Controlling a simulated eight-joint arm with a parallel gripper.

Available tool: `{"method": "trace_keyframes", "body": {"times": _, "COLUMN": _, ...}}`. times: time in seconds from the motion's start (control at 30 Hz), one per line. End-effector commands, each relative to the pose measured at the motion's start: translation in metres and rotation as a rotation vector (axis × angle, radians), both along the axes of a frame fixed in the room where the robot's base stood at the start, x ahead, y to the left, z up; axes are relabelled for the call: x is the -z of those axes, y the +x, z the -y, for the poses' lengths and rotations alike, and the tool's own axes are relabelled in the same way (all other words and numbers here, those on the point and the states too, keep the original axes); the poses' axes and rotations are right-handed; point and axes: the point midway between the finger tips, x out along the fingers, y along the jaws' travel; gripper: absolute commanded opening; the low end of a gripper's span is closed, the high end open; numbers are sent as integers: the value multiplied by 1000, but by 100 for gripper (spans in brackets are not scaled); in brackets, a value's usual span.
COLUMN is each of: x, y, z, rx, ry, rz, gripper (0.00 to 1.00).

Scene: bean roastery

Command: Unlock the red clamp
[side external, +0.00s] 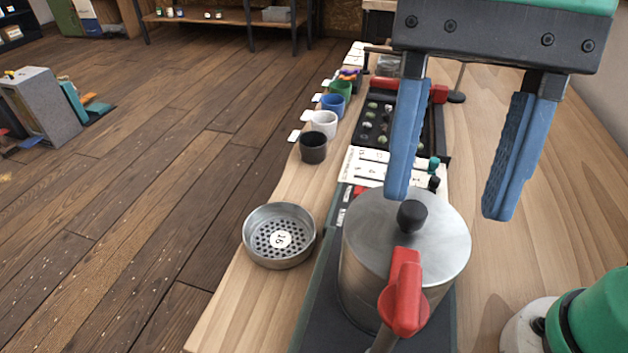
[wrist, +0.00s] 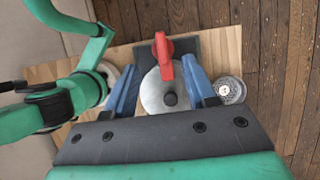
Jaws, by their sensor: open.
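The red clamp (side external: 404,294) is a red lever on the near side of a round metal canister (side external: 365,260), its upper end reaching over the lid. The lid has a black knob (side external: 412,216). In the wrist view the red clamp (wrist: 163,56) lies at the far edge of the lid (wrist: 155,95). My gripper (side external: 450,205) is open and empty, its blue fingers above and behind the lid in the side view. In the wrist view my gripper (wrist: 163,78) has one finger on either side of the lid. I cannot tell whether a finger touches it.
A perforated metal dish (side external: 280,236) stands left of the canister on the wooden table. Behind it are a black cup (side external: 313,147), a white cup (side external: 324,124), a blue cup (side external: 333,105) and a green cup (side external: 341,89). A black tray (side external: 432,140) lies behind the canister.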

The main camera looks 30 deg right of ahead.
Motion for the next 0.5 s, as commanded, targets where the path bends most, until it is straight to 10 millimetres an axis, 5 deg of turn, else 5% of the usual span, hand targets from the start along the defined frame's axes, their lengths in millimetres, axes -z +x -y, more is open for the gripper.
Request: {"method": "trace_keyframes", "body": {"times": 0.5, "x": 60, "y": -10, "z": -11, "rx": -2, "ry": 2, "rz": 6, "gripper": 50}}
